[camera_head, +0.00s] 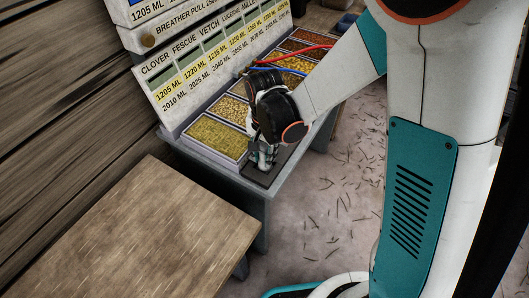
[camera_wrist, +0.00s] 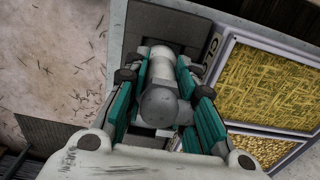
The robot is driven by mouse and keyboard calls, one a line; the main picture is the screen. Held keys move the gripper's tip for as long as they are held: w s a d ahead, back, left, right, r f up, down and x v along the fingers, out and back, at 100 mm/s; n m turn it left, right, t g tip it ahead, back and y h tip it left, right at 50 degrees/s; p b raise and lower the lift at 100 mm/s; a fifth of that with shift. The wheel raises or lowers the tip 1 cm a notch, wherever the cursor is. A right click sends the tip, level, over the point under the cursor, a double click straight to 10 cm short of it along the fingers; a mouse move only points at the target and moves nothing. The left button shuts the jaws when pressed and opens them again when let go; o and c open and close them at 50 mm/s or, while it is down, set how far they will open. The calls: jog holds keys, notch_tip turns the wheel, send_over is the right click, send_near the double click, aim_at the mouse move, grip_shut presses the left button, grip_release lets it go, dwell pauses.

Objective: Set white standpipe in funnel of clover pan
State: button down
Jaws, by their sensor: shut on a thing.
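The white standpipe (camera_wrist: 160,104), a pale grey-white cylinder with a rounded near end, lies between the teal finger pads of my gripper (camera_wrist: 164,92) in the wrist view. My gripper is shut on it. In the head view my gripper (camera_head: 264,157) is at the table's front edge, over a dark mat, right of the clover pan (camera_head: 211,151). The clover pan holds yellow-green fill and also shows at the right of the wrist view (camera_wrist: 223,72). I cannot make out its funnel. The standpipe's lower end is hidden, so I cannot tell whether it touches the mat.
Several more seed pans run back along the table (camera_head: 262,208) beneath a lettered sign board (camera_head: 205,75). The dark mat (camera_head: 284,168) lies at the front edge. A wooden table (camera_head: 155,225) stands at front left. The straw-strewn floor (camera_head: 335,190) is open at right.

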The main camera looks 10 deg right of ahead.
aim_at(264, 144)
jog(key=shift+f+b, duration=0.4)
jog(key=shift+f, duration=0.05)
dwell(0.6)
jog(key=c, duration=1.2)
grip_release()
jog(key=shift+c, duration=0.2)
jog(key=shift+r, duration=3.75)
jog(key=shift+r+p, duration=1.7)
jog(key=shift+r, duration=0.55)
